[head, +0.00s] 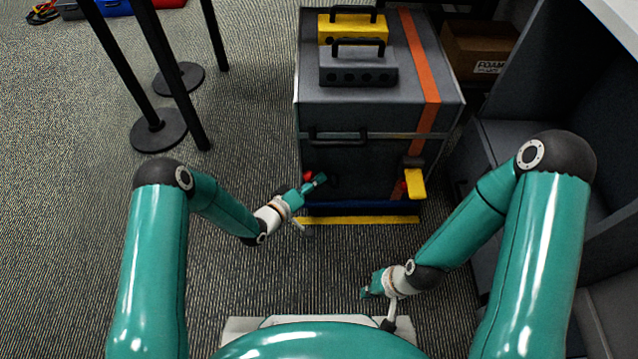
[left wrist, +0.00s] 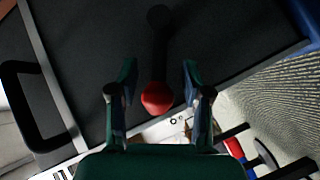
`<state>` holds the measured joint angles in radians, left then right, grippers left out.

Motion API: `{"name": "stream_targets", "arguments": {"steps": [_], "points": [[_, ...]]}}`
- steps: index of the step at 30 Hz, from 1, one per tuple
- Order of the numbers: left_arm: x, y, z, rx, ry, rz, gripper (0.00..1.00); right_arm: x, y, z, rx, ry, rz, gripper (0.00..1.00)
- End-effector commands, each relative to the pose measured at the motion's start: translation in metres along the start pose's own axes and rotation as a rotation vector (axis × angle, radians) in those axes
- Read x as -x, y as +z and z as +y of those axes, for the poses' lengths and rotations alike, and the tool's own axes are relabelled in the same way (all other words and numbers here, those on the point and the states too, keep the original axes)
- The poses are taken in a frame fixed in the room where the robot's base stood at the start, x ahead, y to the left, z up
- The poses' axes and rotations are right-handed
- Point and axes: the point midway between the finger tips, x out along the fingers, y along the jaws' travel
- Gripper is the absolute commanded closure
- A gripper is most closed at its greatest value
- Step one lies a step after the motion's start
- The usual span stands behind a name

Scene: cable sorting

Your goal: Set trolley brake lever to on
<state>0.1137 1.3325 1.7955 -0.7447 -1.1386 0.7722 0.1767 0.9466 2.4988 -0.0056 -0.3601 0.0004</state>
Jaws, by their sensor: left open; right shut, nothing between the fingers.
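The grey trolley (head: 350,160) stands ahead, a dark box with an orange stripe and a front handle. A lever with a red ball knob (head: 308,176) is on its front, lower left. In the left wrist view the red knob (left wrist: 157,98) sits at the end of a dark lever arm (left wrist: 159,45), between the fingers. My left gripper (head: 316,183) is open around the knob; I cannot tell whether a finger touches it. My right gripper (head: 371,289) is shut and empty, low above the floor in front of the trolley.
A yellow part (head: 415,184) juts from the trolley's front right. A yellow case (head: 353,29) and a grey case (head: 358,68) stand on top. Black posts (head: 175,75) stand at left. Dark panels (head: 535,90) and a cardboard box (head: 480,50) are at right.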

Motion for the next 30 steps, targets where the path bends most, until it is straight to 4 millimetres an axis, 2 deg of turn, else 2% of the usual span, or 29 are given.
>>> {"name": "stream_targets", "arguments": {"steps": [4, 11, 14, 20, 29, 30], "points": [[-0.007, 0.000, 0.000, 0.001, 0.000, 0.001, 0.51, -0.002, 0.000, 0.001, 0.000, 0.000, 0.000, 1.00], [-0.007, 0.000, 0.000, 0.001, -0.001, 0.000, 0.51, -0.002, 0.000, 0.001, 0.000, 0.000, 0.000, 1.00], [-0.007, 0.000, 0.000, 0.001, 0.000, 0.000, 0.65, -0.002, 0.000, 0.001, 0.000, 0.000, 0.000, 1.00], [-0.007, 0.000, 0.000, 0.001, -0.001, 0.000, 0.98, -0.002, 0.000, 0.001, 0.000, 0.000, 0.000, 1.00], [-0.007, -0.003, 0.000, 0.000, -0.002, 0.006, 1.00, -0.002, 0.000, 0.001, 0.000, 0.000, 0.000, 1.00], [-0.014, 0.004, 0.005, -0.001, 0.000, 0.004, 1.00, -0.002, 0.000, 0.000, 0.002, 0.000, -0.001, 1.00]]}}
